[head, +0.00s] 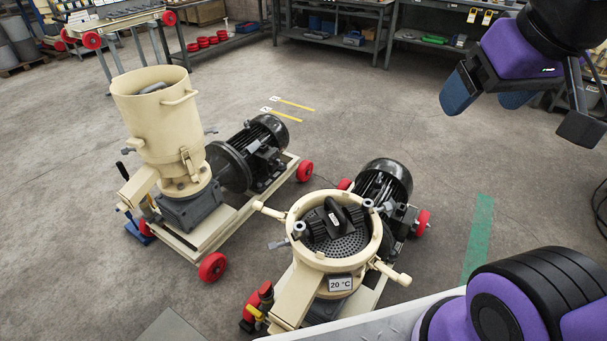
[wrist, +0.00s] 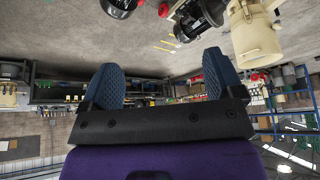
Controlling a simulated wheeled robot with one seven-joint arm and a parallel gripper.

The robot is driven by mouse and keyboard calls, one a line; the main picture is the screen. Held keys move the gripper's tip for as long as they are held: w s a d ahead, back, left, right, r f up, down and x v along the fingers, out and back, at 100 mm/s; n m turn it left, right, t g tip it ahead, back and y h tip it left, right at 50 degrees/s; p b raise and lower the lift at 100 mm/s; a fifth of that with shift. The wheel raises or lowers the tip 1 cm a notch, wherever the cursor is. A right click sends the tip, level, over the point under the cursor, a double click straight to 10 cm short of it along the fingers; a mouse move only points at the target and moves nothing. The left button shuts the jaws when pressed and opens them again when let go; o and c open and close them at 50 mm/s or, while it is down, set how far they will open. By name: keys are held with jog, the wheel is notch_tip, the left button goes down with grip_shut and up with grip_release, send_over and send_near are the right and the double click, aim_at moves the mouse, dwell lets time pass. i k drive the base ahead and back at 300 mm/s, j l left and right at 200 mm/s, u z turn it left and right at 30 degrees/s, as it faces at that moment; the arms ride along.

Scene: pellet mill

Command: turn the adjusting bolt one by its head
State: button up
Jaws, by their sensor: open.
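The near pellet mill (head: 305,262) is cream, with an open round chamber holding a perforated die (head: 345,246) and dark rollers. A grey bolt head (head: 299,229) sticks up at the left of the chamber rim. Another grey bolt head (head: 368,204) sits at its right. No label tells me which is adjusting bolt one. My gripper (head: 487,103) is raised at the upper right of the head view, well away from the mill, with blue fingers apart and nothing between them. The wrist view shows both blue fingers (wrist: 163,78) spread and empty.
A second mill with a tall cream hopper (head: 157,112) stands on a red-wheeled cart at left. Workbenches (head: 338,30) line the back. Open floor (head: 420,130) lies between.

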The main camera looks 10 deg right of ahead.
aim_at(386, 207)
jog(key=k+j+u, duration=0.1)
jog(key=k, duration=1.1)
jog(key=l+u, duration=0.1)
jog(key=u, duration=0.35)
jog(key=l+u, duration=0.15)
jog(key=u, duration=0.3)
jog(key=l+u, duration=0.1)
jog(key=u, duration=0.35)
jog(key=l, duration=0.75)
jog(key=k+l, duration=0.15)
jog(key=l, duration=1.3)
jog(key=k+l, duration=0.15)
jog(key=l, duration=1.35)
jog(key=k+l, duration=0.1)
jog(key=l, duration=0.65)
jog(key=u, duration=0.05)
